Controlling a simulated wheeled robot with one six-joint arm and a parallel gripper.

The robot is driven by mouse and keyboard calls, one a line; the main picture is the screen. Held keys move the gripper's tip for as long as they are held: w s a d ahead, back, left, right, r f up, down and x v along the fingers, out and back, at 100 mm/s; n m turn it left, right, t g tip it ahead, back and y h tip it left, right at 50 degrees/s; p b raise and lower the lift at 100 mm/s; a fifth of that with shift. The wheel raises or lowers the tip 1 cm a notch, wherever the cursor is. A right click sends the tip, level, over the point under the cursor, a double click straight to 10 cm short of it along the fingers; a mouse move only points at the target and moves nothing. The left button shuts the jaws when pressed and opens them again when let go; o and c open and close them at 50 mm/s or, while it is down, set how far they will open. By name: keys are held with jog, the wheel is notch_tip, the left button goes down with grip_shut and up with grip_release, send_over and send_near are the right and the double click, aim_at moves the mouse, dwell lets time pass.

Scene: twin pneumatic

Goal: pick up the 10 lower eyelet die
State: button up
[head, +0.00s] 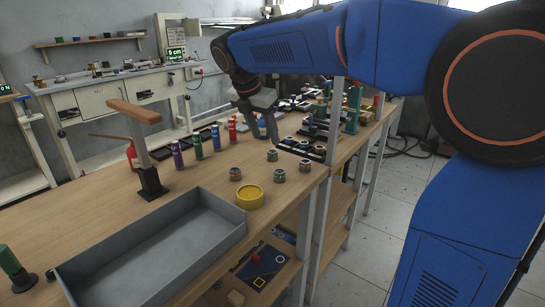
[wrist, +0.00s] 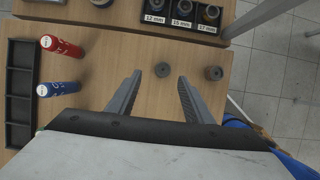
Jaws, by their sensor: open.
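Several small round grey metal dies stand loose on the wooden bench in the head view, among them one at the back (head: 272,155), one at the left (head: 235,173), one at the front (head: 278,175) and one at the right (head: 305,165). I cannot read a size on any of them, so I cannot tell which is the 10 lower eyelet die. My gripper (head: 262,130) is open and empty above the bench. In the wrist view, one loose die (wrist: 162,69) shows between the fingers of my gripper (wrist: 160,82), and another die (wrist: 213,73) lies outside the right finger.
A black rack (wrist: 182,23) marked 12 mm, 15 mm and 17 mm holds dies. A yellow round container (head: 249,197) and a large grey tray (head: 150,262) are nearer. Red (wrist: 62,46) and blue (wrist: 58,89) bottles stand left of the fingers. A shelf post (head: 333,120) rises at the bench edge.

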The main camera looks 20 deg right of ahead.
aim_at(273, 152)
jog(key=x, duration=0.5)
jog(key=shift+s+d, duration=0.2)
jog(key=shift+s, duration=0.05)
jog(key=shift+w+d+f, duration=0.15)
jog(key=shift+d+f, duration=0.05)
jog(key=shift+f, duration=0.5)
grip_shut()
